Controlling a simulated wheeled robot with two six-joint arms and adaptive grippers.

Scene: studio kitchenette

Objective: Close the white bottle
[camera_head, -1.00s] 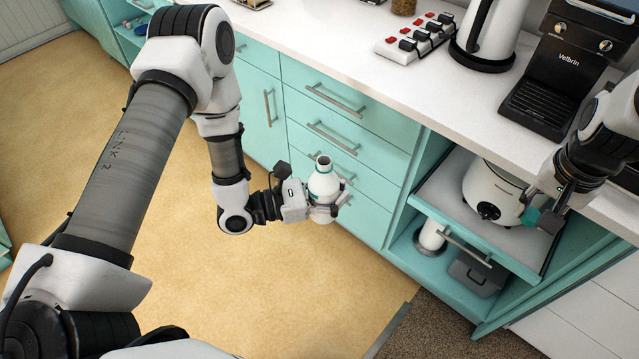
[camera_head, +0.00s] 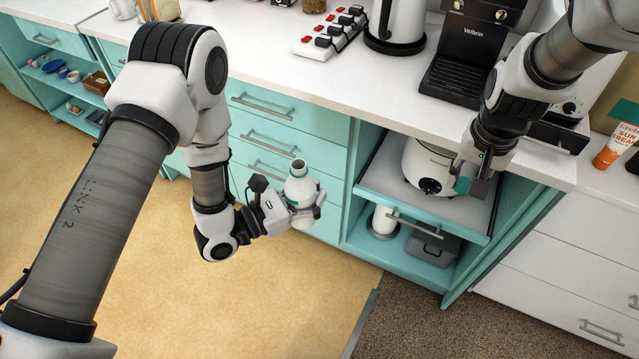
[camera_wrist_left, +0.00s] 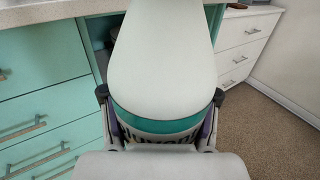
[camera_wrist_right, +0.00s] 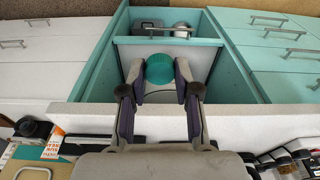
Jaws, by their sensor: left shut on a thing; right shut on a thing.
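The white bottle (camera_head: 298,188) has a teal band and an open neck with no cap on it. It stands about upright in my left gripper (camera_head: 304,212), which is shut around its body, in front of the drawers. Its smooth white side (camera_wrist_left: 160,60) fills the middle of the left wrist view. My right gripper (camera_head: 474,178) is shut on a teal cap (camera_wrist_right: 159,68), which also shows at its fingertips in the head view (camera_head: 462,186). The cap is well to the right of the bottle, apart from it, in front of the pull-out shelf.
A white cooker (camera_head: 425,165) stands on the pull-out shelf (camera_head: 385,185), close behind my right gripper. The counter (camera_head: 290,70) holds a kettle (camera_head: 397,25), a coffee machine (camera_head: 470,60) and a switched power strip (camera_head: 330,30). Floor in front of the drawers is clear.

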